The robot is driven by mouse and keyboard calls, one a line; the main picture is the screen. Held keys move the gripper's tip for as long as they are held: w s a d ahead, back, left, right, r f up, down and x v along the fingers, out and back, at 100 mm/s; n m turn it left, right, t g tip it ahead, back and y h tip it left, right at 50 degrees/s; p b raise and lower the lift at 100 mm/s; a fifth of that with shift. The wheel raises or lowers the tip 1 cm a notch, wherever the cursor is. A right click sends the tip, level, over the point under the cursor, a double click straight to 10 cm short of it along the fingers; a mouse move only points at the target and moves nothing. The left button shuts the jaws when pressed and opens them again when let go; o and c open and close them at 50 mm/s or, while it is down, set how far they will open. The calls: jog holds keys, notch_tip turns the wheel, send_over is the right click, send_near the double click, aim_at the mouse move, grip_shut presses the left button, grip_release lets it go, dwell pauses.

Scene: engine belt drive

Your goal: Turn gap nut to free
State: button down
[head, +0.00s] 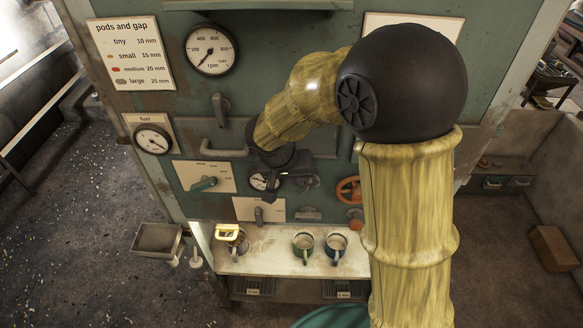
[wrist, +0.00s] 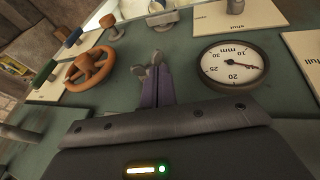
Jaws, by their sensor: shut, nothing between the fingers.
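My gripper (wrist: 163,88) shows in the wrist view with its purple-grey fingers together, pointing at the green panel. A small grey winged part (wrist: 141,73), which looks like the gap nut, is right at the fingertips; I cannot tell if they touch it. The round mm gauge (wrist: 234,66) is to its right, with its dial upside down in this view. In the head view my gripper (head: 290,166) is low on the panel, beside the mm gauge (head: 260,181); the nut is mostly hidden there.
An orange handwheel (wrist: 90,67) is left of the fingers in the wrist view; it also shows in the head view (head: 348,190). A green-handled lever (head: 203,184) is left of the gauge. Mugs (head: 303,246) stand on a shelf (head: 265,262) below. A grey bar handle (head: 222,150) juts out above.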

aim_at(303, 189)
jog(key=shift+p+x, duration=0.35)
jog(key=shift+x, duration=1.6)
jog(key=shift+w+f+b, duration=0.1)
jog(key=shift+b, duration=0.2)
